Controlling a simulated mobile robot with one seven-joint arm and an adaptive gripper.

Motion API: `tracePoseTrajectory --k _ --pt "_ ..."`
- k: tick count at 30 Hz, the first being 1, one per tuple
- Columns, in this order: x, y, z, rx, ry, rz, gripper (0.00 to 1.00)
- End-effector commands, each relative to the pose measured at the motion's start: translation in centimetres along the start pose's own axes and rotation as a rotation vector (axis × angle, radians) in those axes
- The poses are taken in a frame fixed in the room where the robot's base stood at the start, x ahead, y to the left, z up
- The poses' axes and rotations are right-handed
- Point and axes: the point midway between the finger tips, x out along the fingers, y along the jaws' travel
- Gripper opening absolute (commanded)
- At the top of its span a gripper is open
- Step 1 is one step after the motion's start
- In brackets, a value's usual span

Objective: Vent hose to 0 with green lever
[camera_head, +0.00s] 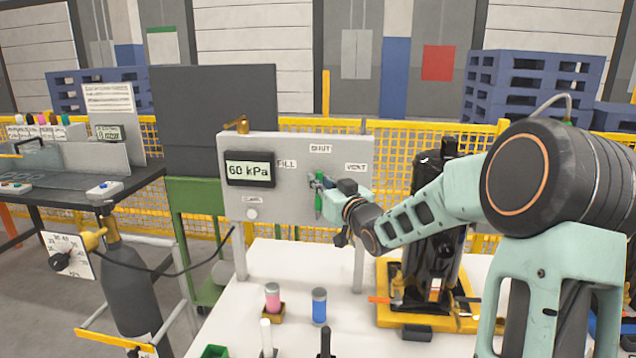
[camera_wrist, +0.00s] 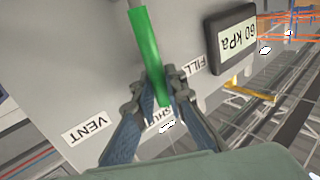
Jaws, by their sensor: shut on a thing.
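The green lever (camera_head: 318,204) is on the front of a grey panel (camera_head: 300,210). In the wrist view, which is turned upside down, the green lever (camera_wrist: 145,45) points toward the SHUT label (camera_wrist: 161,117), between FILL (camera_wrist: 212,64) and VENT (camera_wrist: 85,130). My gripper (camera_head: 324,184) is at the lever from the right. In the wrist view its fingers (camera_wrist: 160,88) are shut on the lever near its free end. The panel's display (camera_head: 249,169) reads 60 kPa. The lever's pivot is hard to make out.
A white table (camera_head: 240,320) in front of the panel holds a pink cylinder (camera_head: 272,296), a blue cylinder (camera_head: 319,306) and small posts. A black machine on a yellow base (camera_head: 428,318) stands to the right. A gas bottle (camera_head: 128,285) with a hose stands left.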

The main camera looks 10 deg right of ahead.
Motion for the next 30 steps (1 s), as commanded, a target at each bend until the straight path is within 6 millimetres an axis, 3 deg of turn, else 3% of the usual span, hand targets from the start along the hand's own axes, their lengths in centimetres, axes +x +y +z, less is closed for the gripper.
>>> tracePoseTrajectory --k 30 --pt "-3.8 5.7 3.2 0.610 0.407 0.000 0.00"
